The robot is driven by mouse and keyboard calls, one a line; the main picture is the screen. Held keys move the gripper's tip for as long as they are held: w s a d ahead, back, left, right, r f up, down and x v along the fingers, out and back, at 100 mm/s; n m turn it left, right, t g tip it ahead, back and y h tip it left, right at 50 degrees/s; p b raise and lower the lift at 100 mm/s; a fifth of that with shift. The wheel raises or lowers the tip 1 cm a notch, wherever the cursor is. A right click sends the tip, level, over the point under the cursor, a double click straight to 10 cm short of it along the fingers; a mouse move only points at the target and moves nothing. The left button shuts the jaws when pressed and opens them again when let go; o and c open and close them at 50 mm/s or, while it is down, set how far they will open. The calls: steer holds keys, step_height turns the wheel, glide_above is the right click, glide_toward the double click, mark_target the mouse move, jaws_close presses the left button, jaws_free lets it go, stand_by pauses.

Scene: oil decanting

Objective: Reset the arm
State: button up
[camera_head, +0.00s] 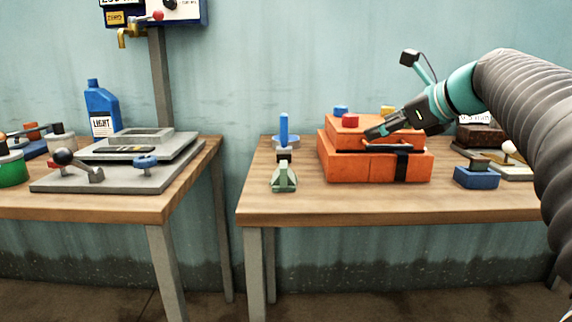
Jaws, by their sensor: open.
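My gripper (376,130) is at the end of my arm, which reaches in from the right edge. It is open and seems empty. In the head view its fingers point left and down, in front of the upper part of an orange box-like case (345,165) on the right table. I cannot tell whether the fingers touch the case. Part of the case's top is hidden behind the gripper.
The right table (340,210) also holds a blue upright post (283,130), a green stand (283,178) and a blue block (476,178). The left table (110,208) holds a grey plate and a blue LIGHT bottle (101,108). A gap separates the tables.

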steer(key=s+a+f+n+g+h, duration=0.2)
steer(key=s+f+n+h, duration=0.1)
steer(key=s+f+n, duration=1)
steer(key=s+a+f+n+g+h, duration=0.2)
steer(key=s+f+n+h, duration=0.1)
steer(key=s+f+n, duration=1)
step_height(320, 180, down, 4)
steer(key=shift+s+r+g+h, duration=0.1)
steer(key=shift+s+g+h, duration=0.25)
steer(key=shift+s, duration=0.85)
